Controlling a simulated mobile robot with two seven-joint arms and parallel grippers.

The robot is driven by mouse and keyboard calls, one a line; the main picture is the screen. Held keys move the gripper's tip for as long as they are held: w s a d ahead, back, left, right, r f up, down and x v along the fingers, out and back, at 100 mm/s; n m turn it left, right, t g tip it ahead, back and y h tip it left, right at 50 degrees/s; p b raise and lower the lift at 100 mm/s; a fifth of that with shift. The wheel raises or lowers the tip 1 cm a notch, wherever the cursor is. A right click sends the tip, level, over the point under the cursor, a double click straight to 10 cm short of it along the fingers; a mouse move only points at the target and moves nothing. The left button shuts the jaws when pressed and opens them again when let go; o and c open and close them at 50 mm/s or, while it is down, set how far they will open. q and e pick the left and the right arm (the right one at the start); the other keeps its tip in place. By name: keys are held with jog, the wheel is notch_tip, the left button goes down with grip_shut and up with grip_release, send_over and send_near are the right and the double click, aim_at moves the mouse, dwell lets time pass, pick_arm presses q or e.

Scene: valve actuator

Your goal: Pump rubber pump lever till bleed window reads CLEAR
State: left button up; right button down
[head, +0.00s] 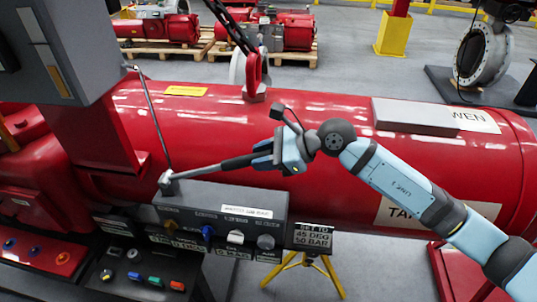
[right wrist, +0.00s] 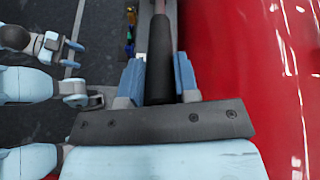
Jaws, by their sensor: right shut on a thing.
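The pump lever (head: 210,168) is a pale rod with a black rubber grip, rising slightly rightward from a pivot on the grey control box (head: 222,196). My right gripper (head: 268,159) is shut on its grip. In the right wrist view the black grip (right wrist: 161,60) lies between the blue fingers of my right gripper (right wrist: 160,85). My left gripper (right wrist: 72,54) shows at the left edge of the right wrist view, its small fingertips apart, with nothing seen between them. It is outside the head view. I cannot pick out or read the bleed window.
The box front carries blue, white and grey knobs. A sign (head: 313,236) beside it reads 45 DEG, 50 BAR. The large red cylinder (head: 330,195) lies close behind the lever. A grey cabinet (head: 55,50) hangs at upper left. A button panel (head: 145,275) is below left.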

jog(key=shift+a+r, duration=0.1)
jog(key=shift+r, duration=0.15)
jog(key=c, duration=0.9)
grip_release()
jog(key=shift+o, duration=0.2)
jog(key=b+v, duration=0.3)
jog(key=v, duration=1)
jog(key=shift+d+r+b, duration=0.25)
jog(key=shift+r+b, duration=0.05)
jog(key=shift+b, duration=0.05)
jog(key=shift+s+a, duration=0.1)
